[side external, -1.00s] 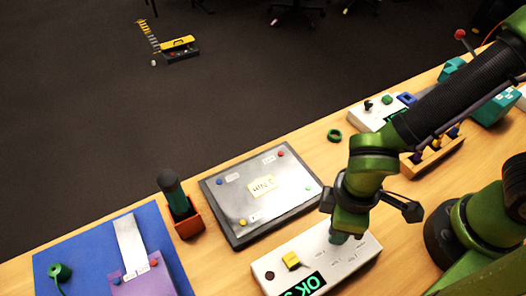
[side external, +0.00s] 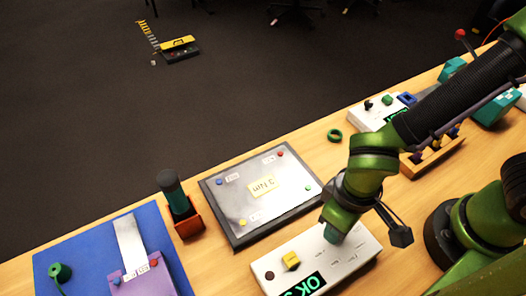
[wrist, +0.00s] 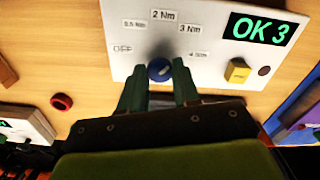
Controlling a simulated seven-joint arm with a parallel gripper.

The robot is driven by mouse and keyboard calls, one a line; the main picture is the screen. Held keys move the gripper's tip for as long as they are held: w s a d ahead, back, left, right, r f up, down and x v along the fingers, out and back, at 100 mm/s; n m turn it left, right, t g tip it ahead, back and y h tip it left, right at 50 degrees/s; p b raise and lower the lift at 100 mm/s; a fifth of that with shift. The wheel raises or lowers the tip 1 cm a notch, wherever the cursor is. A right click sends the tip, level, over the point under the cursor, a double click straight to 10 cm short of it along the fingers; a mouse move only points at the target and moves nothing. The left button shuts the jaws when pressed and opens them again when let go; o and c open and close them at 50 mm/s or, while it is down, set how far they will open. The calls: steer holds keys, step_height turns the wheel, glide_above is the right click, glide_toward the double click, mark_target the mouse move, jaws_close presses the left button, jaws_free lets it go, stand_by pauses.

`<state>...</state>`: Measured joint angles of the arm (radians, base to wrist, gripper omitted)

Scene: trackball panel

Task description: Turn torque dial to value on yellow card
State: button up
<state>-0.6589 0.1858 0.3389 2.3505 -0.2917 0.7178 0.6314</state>
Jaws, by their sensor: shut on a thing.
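The torque dial, a blue knob (wrist: 159,69), sits on a white panel (wrist: 122,62) between my gripper's two dark green fingers. My gripper (wrist: 158,80) is shut on the dial; the arm hides the dial in the side view. Labels around it read OFF, 0.5 Nm, 2 Nm, 3 Nm and 4.5 Nm. Where the dial points is unclear. The panel's display (wrist: 259,30) reads OK 3 in green. The yellow card (side external: 262,186) lies on the grey board (side external: 225,200); its upside-down writing is small and may read 3 Nm.
A yellow block-like control (wrist: 237,70) and a dark round button (wrist: 264,71) are on the same panel. A red holder with a dark green-handled tool (side external: 188,222) stands left of the board. Bare wood shows around the panel.

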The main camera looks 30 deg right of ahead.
stand_by(0.3)
steer(key=o, duration=1.1)
steer(key=shift+c, duration=0.2)
steer(key=shift+r, duration=0.1)
step_height(320, 180, up, 17)
steer(key=w+d+r+m+t+y, duration=0.1)
steer(key=w+d+m+t, duration=0.2)
steer(key=d, duration=0.7)
steer(key=w+d+r+m+t+y, duration=0.1)
steer(key=w+d+m+t, duration=0.3)
steer(key=d, duration=0.6)
steer(key=shift+w+d+r, duration=0.15)
steer(key=shift+w+r, duration=0.05)
steer(key=shift+w, duration=0.2)
